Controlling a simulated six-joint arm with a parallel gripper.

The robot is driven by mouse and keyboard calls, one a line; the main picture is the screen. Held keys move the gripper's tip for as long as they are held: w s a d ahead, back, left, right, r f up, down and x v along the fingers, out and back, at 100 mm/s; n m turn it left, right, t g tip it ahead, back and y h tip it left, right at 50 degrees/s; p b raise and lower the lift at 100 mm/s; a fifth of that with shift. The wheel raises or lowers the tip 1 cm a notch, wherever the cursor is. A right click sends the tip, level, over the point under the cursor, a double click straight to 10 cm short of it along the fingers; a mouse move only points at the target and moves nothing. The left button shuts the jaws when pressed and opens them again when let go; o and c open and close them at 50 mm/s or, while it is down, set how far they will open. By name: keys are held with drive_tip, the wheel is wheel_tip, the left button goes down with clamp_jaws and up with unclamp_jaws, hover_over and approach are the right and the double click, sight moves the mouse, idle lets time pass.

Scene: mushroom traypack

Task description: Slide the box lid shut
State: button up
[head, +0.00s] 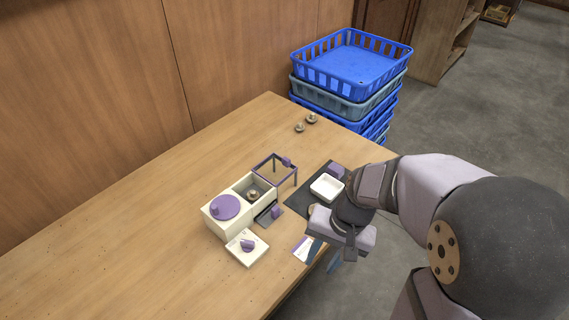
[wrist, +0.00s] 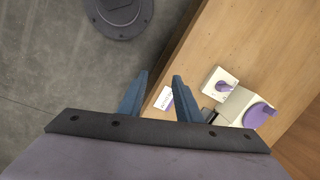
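A cream box (head: 222,228) stands on the table, left of my gripper in the head view. A round purple piece (head: 226,206) lies on its left part. Its right part is open, with a brown mushroom (head: 254,194) inside. A flat cream piece with a purple knob (head: 247,247) lies in front of the box. I cannot tell for sure which piece is the sliding lid. In the wrist view the purple round piece (wrist: 259,115) and the knobbed piece (wrist: 221,86) show at right. My gripper (wrist: 158,82) is open and empty, beyond the table's front edge, apart from the box.
A purple-topped frame (head: 274,167) stands behind the box. A dark tool with a purple block (head: 270,213) lies beside it. A white tray (head: 327,187) sits on a dark mat. A card (head: 307,248) lies near the edge. Blue crates (head: 350,65) are stacked behind. The table's left is clear.

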drive_tip(key=w+a+f+m+y+b, duration=0.2)
drive_tip(key=w+a+m+y, duration=0.15)
drive_tip(key=w+m, duration=0.2)
drive_tip(key=m+t+y+b, duration=0.4)
drive_tip(key=m+t, duration=0.6)
drive_tip(key=m, duration=0.7)
approach(289, 160)
drive_tip(key=x, duration=0.4)
drive_tip(key=shift+p+x, duration=0.6)
drive_tip(key=shift+x, duration=3)
drive_tip(key=shift+c, duration=0.7)
clamp_jaws()
